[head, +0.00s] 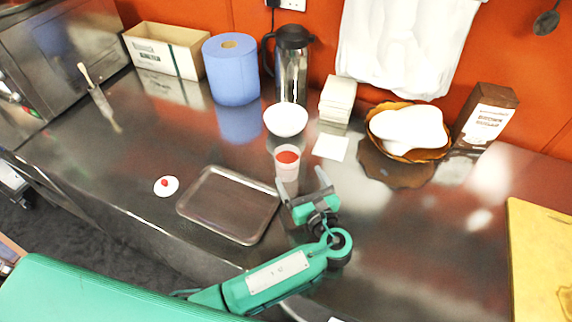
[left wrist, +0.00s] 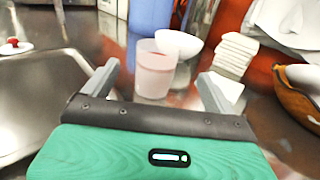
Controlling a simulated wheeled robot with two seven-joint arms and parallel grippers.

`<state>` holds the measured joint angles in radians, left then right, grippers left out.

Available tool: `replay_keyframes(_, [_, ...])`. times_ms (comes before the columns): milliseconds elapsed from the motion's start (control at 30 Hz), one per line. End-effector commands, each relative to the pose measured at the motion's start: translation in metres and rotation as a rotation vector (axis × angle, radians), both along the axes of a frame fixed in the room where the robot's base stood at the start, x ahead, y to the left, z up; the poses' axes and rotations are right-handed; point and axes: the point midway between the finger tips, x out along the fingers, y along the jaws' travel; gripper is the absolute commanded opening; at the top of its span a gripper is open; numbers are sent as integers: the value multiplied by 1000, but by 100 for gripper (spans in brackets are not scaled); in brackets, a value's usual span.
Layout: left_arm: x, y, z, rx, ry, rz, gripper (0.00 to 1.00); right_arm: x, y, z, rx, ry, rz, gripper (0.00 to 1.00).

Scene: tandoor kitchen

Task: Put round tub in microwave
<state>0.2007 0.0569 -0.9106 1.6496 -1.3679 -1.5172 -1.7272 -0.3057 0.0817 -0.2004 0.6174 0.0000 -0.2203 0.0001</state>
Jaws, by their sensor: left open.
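The round tub (head: 287,160), a translucent cup-like container with red contents, stands upright on the steel counter just behind the metal tray. It also shows in the left wrist view (left wrist: 155,72), between and beyond the fingertips. My left gripper (head: 303,180) is open and empty, its fingers pointing at the tub from the front; whether they touch it I cannot tell. A steel appliance (head: 62,62), which looks like the microwave, stands at the far left of the counter; its inside is not visible. My right gripper is not in view.
A metal tray (head: 228,205) and a white lid with a red knob (head: 166,187) lie left of the gripper. A white bowl (head: 285,120) stands right behind the tub. A blue paper roll (head: 231,70), a flask (head: 291,65) and a box (head: 165,52) line the wall.

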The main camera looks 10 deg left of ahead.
Motion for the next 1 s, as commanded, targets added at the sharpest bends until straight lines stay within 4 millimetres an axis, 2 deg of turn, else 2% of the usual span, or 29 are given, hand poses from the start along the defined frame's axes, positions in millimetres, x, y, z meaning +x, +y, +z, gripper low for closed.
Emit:
replay_keyframes(100, [22,15,3,3,-1,1,90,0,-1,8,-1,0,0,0])
replay_keyframes(233, [39,27,2,2,-1,2,90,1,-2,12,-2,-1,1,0])
replay_keyframes(467, [52,36,2,1,0,1,90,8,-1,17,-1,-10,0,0])
replay_keyframes(733, [83,59,1,2,1,2,90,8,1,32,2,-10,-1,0])
replay_keyframes(1000, [89,63,-1,-1,2,0,90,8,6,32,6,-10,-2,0])
